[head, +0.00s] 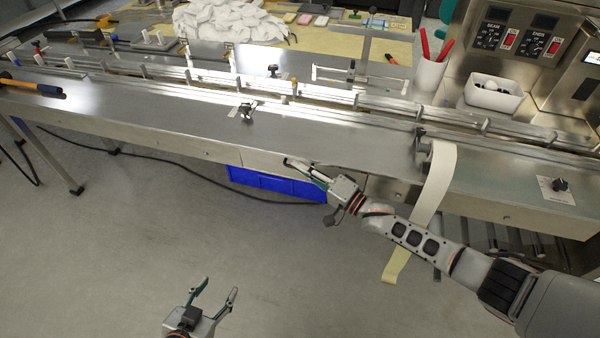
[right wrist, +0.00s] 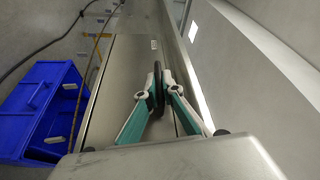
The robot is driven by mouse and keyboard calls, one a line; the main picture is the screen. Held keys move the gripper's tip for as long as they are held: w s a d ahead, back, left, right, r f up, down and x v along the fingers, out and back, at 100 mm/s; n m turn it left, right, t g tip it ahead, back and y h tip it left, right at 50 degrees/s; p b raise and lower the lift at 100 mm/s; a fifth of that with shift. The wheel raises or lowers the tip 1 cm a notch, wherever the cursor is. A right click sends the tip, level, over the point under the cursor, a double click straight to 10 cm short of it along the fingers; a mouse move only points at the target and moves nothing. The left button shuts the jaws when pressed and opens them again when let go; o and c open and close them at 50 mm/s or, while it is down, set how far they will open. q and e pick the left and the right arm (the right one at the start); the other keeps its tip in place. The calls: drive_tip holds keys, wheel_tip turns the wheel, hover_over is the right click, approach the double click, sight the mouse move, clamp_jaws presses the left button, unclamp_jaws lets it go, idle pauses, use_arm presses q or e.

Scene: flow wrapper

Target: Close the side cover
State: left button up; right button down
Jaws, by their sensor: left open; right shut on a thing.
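The side cover is a grey metal panel (right wrist: 115,75) in the right wrist view, with a black handle (right wrist: 158,88) standing on it. My right gripper (right wrist: 157,75) has its two fingers closed around this handle, one on each side. In the head view my right gripper (head: 302,168) is at the front face of the long steel machine, where the cover is mostly hard to make out. How far the cover stands open I cannot tell. My left gripper (head: 214,288) is open and empty above the floor, well away from the machine.
A blue crate (head: 262,181) stands below the machine by my right gripper; it also shows in the right wrist view (right wrist: 38,105). A pale film strip (head: 434,185) hangs over the machine's front edge near my right forearm. The floor in front is clear, with a black cable crossing it.

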drive_tip(key=shift+w+d+r, duration=0.15)
drive_tip(key=shift+w, duration=0.15)
idle(0.4)
drive_tip(key=c, duration=2.2)
unclamp_jaws()
drive_tip(key=v, duration=1.2)
